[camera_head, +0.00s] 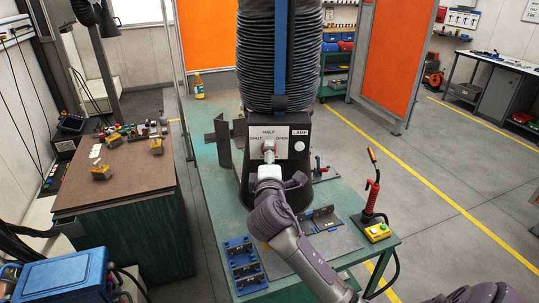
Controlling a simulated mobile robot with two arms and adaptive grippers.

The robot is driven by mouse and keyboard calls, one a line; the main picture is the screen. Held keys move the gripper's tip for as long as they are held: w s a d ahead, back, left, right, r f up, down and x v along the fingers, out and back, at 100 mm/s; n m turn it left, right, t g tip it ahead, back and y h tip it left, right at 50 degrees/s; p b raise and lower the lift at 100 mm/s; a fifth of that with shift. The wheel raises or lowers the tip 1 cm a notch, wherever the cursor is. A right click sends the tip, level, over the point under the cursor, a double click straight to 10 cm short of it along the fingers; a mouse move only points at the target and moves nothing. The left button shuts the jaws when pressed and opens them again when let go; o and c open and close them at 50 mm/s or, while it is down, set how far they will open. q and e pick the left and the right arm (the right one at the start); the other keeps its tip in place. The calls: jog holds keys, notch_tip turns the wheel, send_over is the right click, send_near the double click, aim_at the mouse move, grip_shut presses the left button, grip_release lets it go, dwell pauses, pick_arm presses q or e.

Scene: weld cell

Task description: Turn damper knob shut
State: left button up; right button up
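The damper panel (283,133) is a pale plate on the black hood base, marked SHUT at left, HALF at top and OPEN at right. The damper knob (268,146), small with some red, sits at the middle of the plate and is largely covered. My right gripper (268,156) is right in front of the knob, its arm reaching up from the lower right. Its fingers are too small and hidden to tell whether they grip the knob. The knob's pointing direction is unclear. My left gripper is not in view.
A ribbed black duct (279,60) rises above the panel from the green table (208,170). A lamp button (299,146) sits right of the plate.

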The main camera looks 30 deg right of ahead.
jog(key=v, duration=1)
jog(key=shift+s+a, duration=0.1)
jog(key=w+a+f+g+y+b, duration=0.1)
jog(key=a+f+g+y+b, duration=0.15)
jog(key=f, duration=1.55)
jog(key=a+f+g+y+b, duration=0.2)
jog(key=f+y+b, duration=0.1)
jog(key=f, duration=1.5)
jog(key=s+a+f+m+g+y+b, duration=0.15)
jog(key=s+f, duration=0.35)
jog(key=f, duration=0.6)
jog(key=s+f+g+y+b, duration=0.1)
jog(key=s+f+g+b, duration=0.1)
jog(key=s+f, duration=0.65)
jog(key=s+f+m+g+y+b, duration=0.1)
jog(key=s+f+m+g+b, duration=0.1)
jog(key=s+f, duration=1)
jog(key=s+a+f+m+g+y+b, duration=0.1)
jog(key=s+f+m+g+b, duration=0.2)
jog(key=s+f, duration=1)
jog(key=s+m+g, duration=0.1)
jog(key=s+m, duration=0.1)
jog(key=s, duration=0.3)
jog(key=shift+a+f, duration=0.2)
jog(key=shift+f, duration=0.15)
